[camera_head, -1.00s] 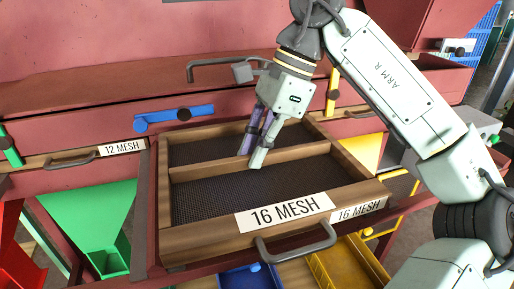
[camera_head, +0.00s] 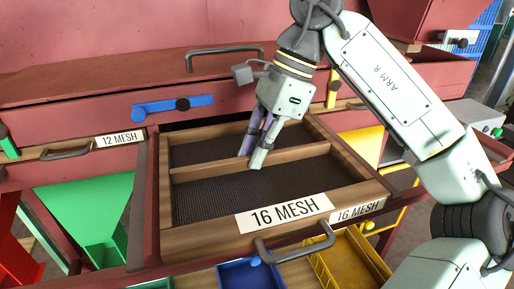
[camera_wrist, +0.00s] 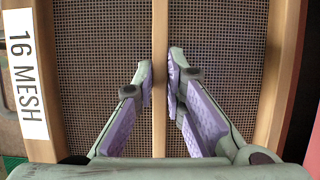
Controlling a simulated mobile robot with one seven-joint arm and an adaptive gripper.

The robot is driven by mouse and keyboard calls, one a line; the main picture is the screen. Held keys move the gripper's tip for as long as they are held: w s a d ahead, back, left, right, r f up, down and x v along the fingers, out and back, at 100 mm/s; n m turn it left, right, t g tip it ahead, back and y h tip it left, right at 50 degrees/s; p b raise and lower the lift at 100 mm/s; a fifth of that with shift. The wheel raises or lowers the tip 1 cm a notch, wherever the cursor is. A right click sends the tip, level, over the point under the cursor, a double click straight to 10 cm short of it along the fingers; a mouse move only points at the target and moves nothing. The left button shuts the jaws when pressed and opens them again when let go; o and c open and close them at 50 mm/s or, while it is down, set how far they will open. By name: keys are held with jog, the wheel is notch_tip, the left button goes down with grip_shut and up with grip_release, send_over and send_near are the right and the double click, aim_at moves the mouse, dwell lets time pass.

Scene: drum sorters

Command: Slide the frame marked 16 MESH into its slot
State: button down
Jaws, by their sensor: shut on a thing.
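The 16 MESH frame (camera_head: 200,238) is a wooden frame with dark mesh and a middle bar, its label and grey handle facing me. It stands out from the red sorter, its far end at a dark slot opening (camera_head: 205,123). I cannot tell how far its far end is inside. My gripper (camera_head: 252,160) points down and is shut on the middle bar. In the wrist view the gripper (camera_wrist: 160,84) has a finger on each side of that bar (camera_wrist: 160,125), and the 16 MESH label (camera_wrist: 27,75) is at the left.
A blue latch (camera_head: 165,109) sits above the slot opening, turned roughly level. A 16 MESH label (camera_head: 358,211) is at the frame's right, beside red rails. A 12 MESH frame (camera_head: 60,152) is seated at left. Green, blue (camera_head: 245,275) and yellow (camera_head: 350,260) bins or chutes lie below.

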jog(key=shift+f, duration=0.15)
jog(key=c, duration=1.6)
grip_release()
jog(key=shift+o, duration=0.2)
jog(key=v, duration=1.2)
